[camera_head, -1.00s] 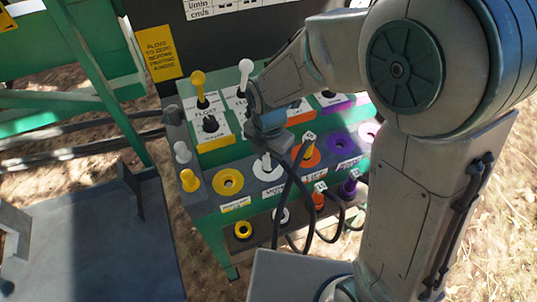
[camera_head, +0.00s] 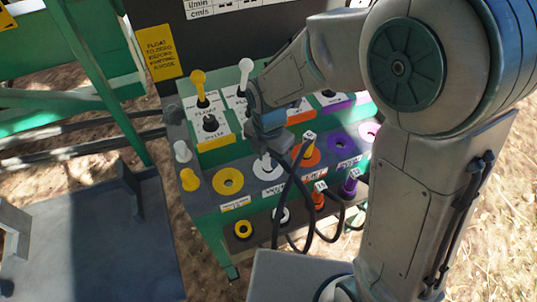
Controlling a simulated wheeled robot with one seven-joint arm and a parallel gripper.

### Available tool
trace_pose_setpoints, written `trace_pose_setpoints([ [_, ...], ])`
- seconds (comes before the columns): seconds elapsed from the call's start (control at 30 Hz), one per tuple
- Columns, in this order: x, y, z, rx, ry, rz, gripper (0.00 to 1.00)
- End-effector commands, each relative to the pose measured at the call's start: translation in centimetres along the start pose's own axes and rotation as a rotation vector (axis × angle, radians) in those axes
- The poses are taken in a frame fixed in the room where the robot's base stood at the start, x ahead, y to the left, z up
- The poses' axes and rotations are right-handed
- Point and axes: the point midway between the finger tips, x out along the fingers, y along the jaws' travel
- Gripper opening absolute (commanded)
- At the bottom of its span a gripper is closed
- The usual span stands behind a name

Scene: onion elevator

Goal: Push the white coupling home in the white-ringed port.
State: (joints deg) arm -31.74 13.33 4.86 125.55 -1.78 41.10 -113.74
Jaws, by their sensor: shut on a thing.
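The white coupling (camera_head: 267,160) is upright at the white-ringed port (camera_head: 267,173) on the green console's lower row. My gripper (camera_head: 270,144) is over the port, shut on the coupling and hiding its upper part. A black hose runs down from the gripper, across the console front. The coupling's lower end is over the middle of the white ring; I cannot tell how deep it sits.
A yellow-ringed port (camera_head: 228,181) is at left, and orange-ringed (camera_head: 309,155) and purple-ringed (camera_head: 343,143) ports are at right. A yellow lever (camera_head: 198,80) and a white lever (camera_head: 245,68) stand behind. Black hoses hang in front of the console.

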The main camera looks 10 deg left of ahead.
Motion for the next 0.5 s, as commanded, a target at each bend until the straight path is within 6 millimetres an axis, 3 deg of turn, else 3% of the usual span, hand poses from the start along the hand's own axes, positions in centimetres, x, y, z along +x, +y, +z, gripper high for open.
trace_pose_setpoints([
  [0.23, 0.20, -0.11, -0.03, 0.000, 0.002, -0.004, 0.00],
  [0.27, 0.20, -0.11, -0.03, 0.000, 0.002, -0.004, 0.33],
  [0.3, 0.19, -0.11, -0.03, 0.000, 0.002, -0.004, 0.44],
  [0.33, 0.18, -0.10, -0.02, 0.000, 0.002, -0.004, 0.50],
  [0.5, 0.12, -0.07, -0.01, 0.000, 0.001, -0.002, 0.50],
])
